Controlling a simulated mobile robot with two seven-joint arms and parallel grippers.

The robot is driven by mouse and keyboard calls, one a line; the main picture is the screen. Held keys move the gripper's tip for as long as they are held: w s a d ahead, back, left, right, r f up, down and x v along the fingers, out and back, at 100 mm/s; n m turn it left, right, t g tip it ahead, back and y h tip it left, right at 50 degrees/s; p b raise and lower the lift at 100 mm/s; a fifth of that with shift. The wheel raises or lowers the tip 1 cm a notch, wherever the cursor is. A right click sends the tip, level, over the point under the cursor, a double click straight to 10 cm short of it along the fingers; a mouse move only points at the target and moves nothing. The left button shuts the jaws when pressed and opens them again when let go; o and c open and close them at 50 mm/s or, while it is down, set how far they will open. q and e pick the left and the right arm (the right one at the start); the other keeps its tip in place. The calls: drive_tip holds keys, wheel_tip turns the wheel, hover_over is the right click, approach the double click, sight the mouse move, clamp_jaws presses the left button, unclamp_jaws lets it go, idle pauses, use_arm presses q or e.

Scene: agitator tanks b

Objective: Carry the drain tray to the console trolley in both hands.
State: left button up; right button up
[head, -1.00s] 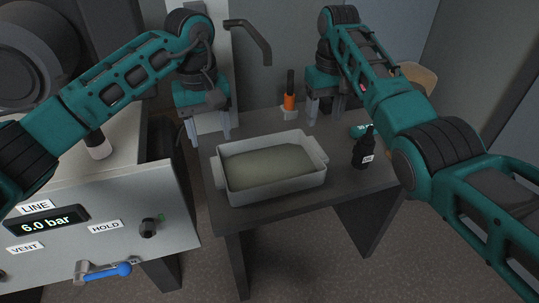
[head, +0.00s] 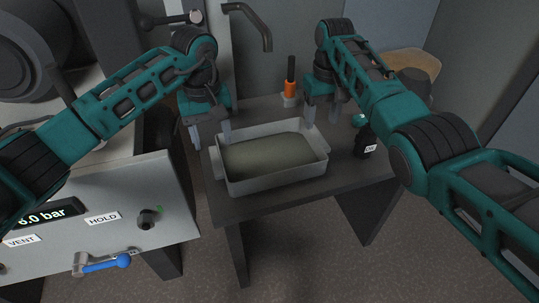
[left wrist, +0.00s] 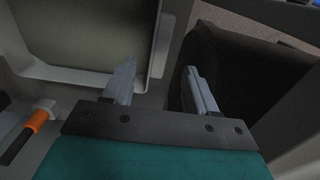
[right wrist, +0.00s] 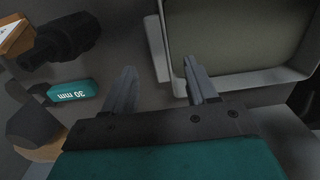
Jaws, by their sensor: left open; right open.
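The drain tray (head: 280,181) is a light grey rectangular pan with handles at its left and right ends and murky greenish liquid inside. It sits level on a dark table. My left gripper (head: 212,138) is open and empty at the tray's far left corner; in the left wrist view its fingers (left wrist: 160,88) point down beside the tray's wall (left wrist: 157,45). My right gripper (head: 322,120) is open and empty near the far right corner; in the right wrist view its fingers (right wrist: 162,88) are beside the tray's rim (right wrist: 166,45). I cannot identify the console trolley for certain.
A grey control panel (head: 120,205) with a blue-handled valve (head: 106,263) stands at left. An orange-banded tool (head: 290,88) stands behind. A bent pipe (head: 258,22) overhangs the back.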

sight(217, 159)
use_arm(q)
wheel_tip(217, 159, down, 6)
drive_tip(key=shift+f, duration=0.25)
use_arm(e)
wheel_tip(217, 159, down, 6)
drive_tip(key=shift+f, duration=0.25)
use_arm(q)
clamp_jaws()
use_arm(e)
clamp_jaws()
use_arm(q)
drive_tip(key=shift+r, duration=0.1)
use_arm(e)
drive_tip(key=shift+r, duration=0.1)
